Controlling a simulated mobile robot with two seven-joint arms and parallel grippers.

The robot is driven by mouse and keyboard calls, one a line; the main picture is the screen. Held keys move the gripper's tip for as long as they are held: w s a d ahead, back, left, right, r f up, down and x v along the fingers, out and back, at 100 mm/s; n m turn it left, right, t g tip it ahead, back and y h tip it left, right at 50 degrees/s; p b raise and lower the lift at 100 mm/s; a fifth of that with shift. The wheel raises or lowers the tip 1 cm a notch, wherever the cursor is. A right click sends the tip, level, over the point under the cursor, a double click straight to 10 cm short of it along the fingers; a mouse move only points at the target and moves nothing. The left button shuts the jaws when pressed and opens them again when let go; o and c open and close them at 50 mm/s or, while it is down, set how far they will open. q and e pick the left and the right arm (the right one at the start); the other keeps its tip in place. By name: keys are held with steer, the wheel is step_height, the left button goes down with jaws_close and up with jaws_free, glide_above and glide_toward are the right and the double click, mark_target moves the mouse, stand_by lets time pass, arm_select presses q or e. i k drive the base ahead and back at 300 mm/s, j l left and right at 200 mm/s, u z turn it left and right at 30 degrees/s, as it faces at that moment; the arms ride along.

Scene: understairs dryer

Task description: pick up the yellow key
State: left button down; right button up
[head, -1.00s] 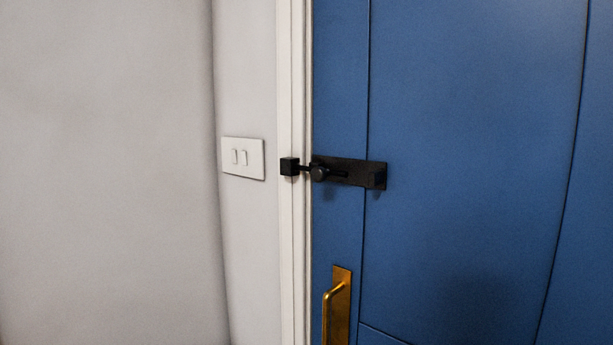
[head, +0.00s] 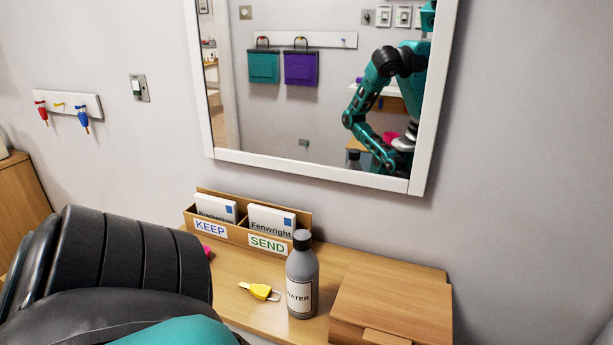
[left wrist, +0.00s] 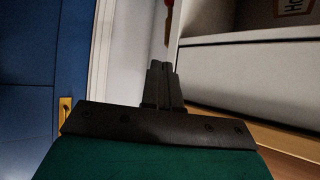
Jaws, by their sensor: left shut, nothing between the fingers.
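The yellow key (head: 260,291) lies flat on a wooden tabletop (head: 232,275), its yellow head to the left and its metal part to the right. It is just left of a grey water bottle (head: 301,275). My left gripper (left wrist: 162,68) shows in the left wrist view with its dark fingers shut together and nothing between them. The key is not seen in that view. A black and teal link of mine fills the lower left of the head view, hiding part of the table; no fingertips show there. My right gripper is not in view.
A wooden KEEP/SEND letter holder (head: 240,235) stands behind the key. A wooden box (head: 395,300) is right of the bottle. A mirror (head: 300,170) hangs above. Red and blue keys hang on a wall rack (head: 90,105). The left wrist view shows a blue door (left wrist: 35,70).

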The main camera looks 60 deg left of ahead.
mark_target(262, 291)
steer(key=u, duration=2.15)
steer(key=k+z, duration=0.15)
steer(key=i, duration=0.05)
